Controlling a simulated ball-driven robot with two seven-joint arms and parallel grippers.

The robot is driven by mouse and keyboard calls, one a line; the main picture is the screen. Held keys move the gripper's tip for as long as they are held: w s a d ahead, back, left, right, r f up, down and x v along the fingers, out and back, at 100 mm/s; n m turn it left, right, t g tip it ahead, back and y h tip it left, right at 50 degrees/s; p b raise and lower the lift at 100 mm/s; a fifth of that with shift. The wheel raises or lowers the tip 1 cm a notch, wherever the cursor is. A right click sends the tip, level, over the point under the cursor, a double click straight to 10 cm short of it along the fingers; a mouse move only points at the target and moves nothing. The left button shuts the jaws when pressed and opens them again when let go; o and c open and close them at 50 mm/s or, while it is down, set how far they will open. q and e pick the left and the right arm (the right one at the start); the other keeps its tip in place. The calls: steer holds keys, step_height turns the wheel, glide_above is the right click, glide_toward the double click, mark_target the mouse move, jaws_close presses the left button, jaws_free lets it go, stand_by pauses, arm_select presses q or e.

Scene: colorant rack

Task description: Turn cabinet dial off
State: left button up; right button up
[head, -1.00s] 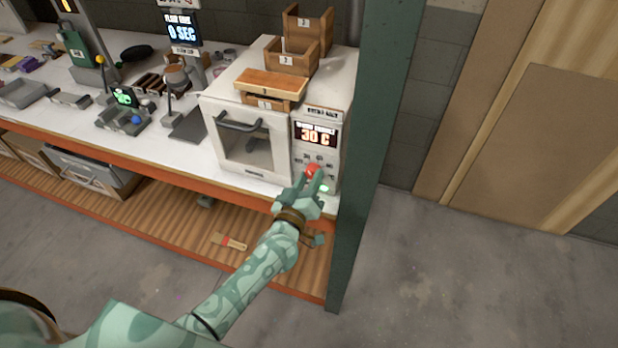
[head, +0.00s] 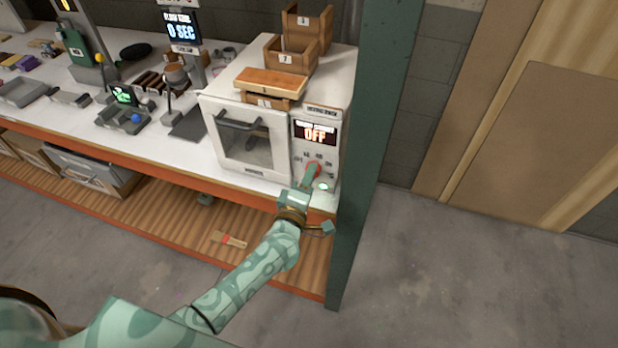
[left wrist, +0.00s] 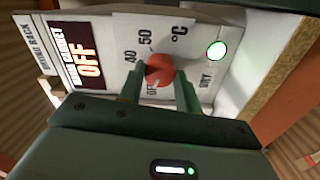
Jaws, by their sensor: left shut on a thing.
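The white drying cabinet (head: 250,135) stands on the workbench and has a control panel on its right front. Its display (head: 316,133) reads OFF, and the same display shows in the left wrist view (left wrist: 88,62). The red dial (left wrist: 158,70) sits below the display, with marks such as 40 and 50 °C around it. My left gripper (head: 311,174) is shut on the dial, with one finger at each side in the left wrist view (left wrist: 160,88). In the head view the fingers hide most of the dial. My right gripper is not in view.
A green post (head: 365,150) rises close to the right of the cabinet. A lit round green button (left wrist: 217,50) sits beside the dial. Wooden boxes (head: 291,57) stand on the cabinet top. Scales and tools crowd the bench to the left.

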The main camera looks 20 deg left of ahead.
arm_select(q)
steer(key=shift+n, duration=0.4)
steer(key=o, duration=1)
steer(key=shift+c, duration=0.2)
steer(key=s, duration=1.6)
steer(key=shift+s+a+f+p, duration=0.2)
steer(key=shift+a+f+p, duration=0.05)
steer(key=shift+a+p, duration=0.1)
